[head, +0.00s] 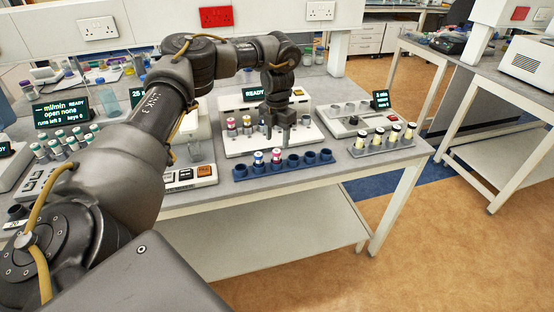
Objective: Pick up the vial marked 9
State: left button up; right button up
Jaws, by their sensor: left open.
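My left gripper (277,128) points down, open, over the white station with the lit READY screen, near the middle of the bench. Its fingers hide part of that station, and nothing is clearly seen between them. Vials with coloured caps (231,126) stand in the station just left of the gripper. Two vials with red and blue bands (258,160) stand in a dark blue rack (297,168) in front of the gripper. Vials with dark and cream parts (379,136) stand in a grey rack to the right. The number markings are too small to read, so I cannot tell which vial is 9.
Green-capped vials (58,146) stand in a rack at the left, partly near my arm. A grey device (352,121) stands right of the station. The bench's front edge (320,179) lies just before the blue rack. Another bench (497,82) is at the right.

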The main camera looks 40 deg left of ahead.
aim_at(277, 151)
pick_arm(q)
jog(key=shift+f, duration=0.9)
jog(key=shift+s+f+p, duration=0.1)
jog(key=shift+f+p, duration=0.2)
jog(key=shift+p, duration=0.15)
notch_tip(277, 151, down, 4)
jog(key=shift+r+p, duration=0.15)
jog(key=shift+p, duration=0.65)
jog(key=shift+f, duration=0.5)
jog(key=c, duration=1.1)
jog(key=shift+o, duration=0.2)
jog(key=shift+r, duration=0.1)
